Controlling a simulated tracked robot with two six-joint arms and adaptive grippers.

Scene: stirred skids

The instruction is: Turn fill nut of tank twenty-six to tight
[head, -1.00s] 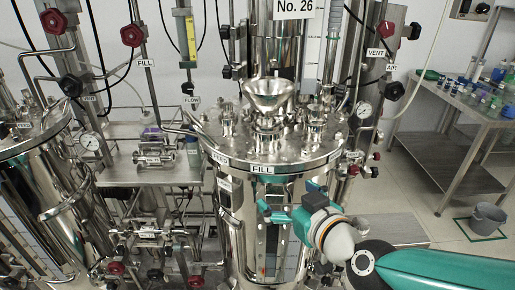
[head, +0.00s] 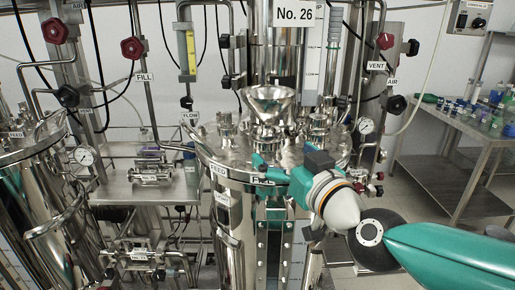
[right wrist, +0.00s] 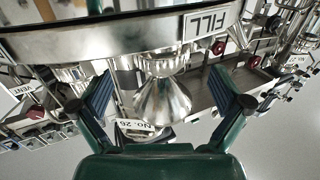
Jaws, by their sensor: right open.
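Tank No. 26 (head: 228,220) is the steel vessel in the middle of the head view, under its "No. 26" sign (head: 298,16). A steel funnel (head: 268,103) stands on its lid, with the fill fitting and its nut (head: 267,133) below it. The FILL label (head: 262,181) on the rim is partly covered by my right gripper (head: 260,172), which is open in front of the lid edge. In the right wrist view, the open fingers (right wrist: 162,95) frame the funnel (right wrist: 163,101) and the fitting (right wrist: 165,66), with nothing held. The nut's setting cannot be read. My left gripper is out of view.
Other fittings (head: 318,125) stand close on the lid. A neighbouring tank (head: 40,190) is at left, and a pipe shelf with a gauge (head: 84,156) lies between. Vent and air valves (head: 386,41) are at right. A bench (head: 460,125) with bottles stands farther right.

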